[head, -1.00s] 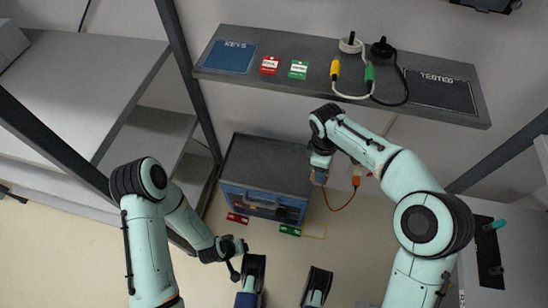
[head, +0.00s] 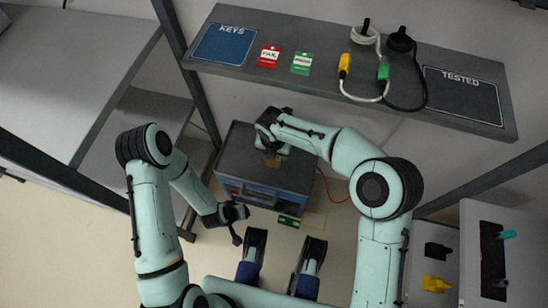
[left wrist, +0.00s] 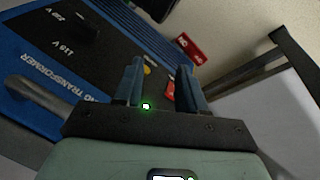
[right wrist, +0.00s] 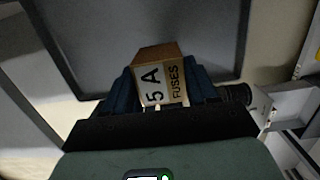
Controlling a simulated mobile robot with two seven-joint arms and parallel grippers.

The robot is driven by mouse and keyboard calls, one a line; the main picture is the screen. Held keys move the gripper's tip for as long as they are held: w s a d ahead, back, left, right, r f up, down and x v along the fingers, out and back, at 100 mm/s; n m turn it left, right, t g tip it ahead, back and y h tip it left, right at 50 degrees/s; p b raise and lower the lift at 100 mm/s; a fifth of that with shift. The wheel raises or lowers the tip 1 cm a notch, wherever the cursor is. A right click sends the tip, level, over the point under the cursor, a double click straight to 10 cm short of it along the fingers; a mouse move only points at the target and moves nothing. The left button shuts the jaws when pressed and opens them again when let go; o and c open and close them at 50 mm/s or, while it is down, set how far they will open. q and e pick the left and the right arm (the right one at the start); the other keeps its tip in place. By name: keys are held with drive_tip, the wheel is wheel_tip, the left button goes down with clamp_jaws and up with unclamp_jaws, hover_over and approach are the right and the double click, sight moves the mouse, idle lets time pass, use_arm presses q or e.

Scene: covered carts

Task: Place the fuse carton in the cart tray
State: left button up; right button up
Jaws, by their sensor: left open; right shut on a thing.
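The fuse carton (right wrist: 163,82), tan and white and printed "5 A FUSES", is between the fingers of my right gripper (right wrist: 160,92) in the right wrist view. My right gripper is shut on it. In the head view this gripper (head: 271,160) is over the dark grey top (head: 238,150) of a blue-fronted unit, and the carton is small there. A dark rimmed surface (right wrist: 150,25) lies beyond the carton; I cannot tell whether they touch. My left gripper (left wrist: 158,85) is open and empty near the blue front (left wrist: 40,115), marked as a transformer.
A shelf (head: 320,72) above carries a KEYS mat, red and green tags, corded plugs and a TESTED mat. Grey shelving (head: 75,70) stands at left. A white panel (head: 450,245) with a yellow item is at lower right. A green tag (head: 289,221) lies low by the unit.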

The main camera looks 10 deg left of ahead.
use_arm(q)
drive_tip(key=shift+g, duration=0.6)
drive_tip(key=shift+s+a+f+b, duration=0.2)
drive_tip(key=shift+s+f+b, duration=0.5)
drive_tip(key=shift+s+f, duration=1.05)
use_arm(e)
drive_tip(key=shift+f, duration=3.1)
use_arm(q)
drive_tip(key=shift+s+r, duration=0.1)
drive_tip(key=shift+s, duration=0.05)
use_arm(e)
drive_tip(key=shift+f, duration=0.15)
drive_tip(key=o, duration=1.1)
use_arm(q)
drive_tip(key=shift+s, duration=0.1)
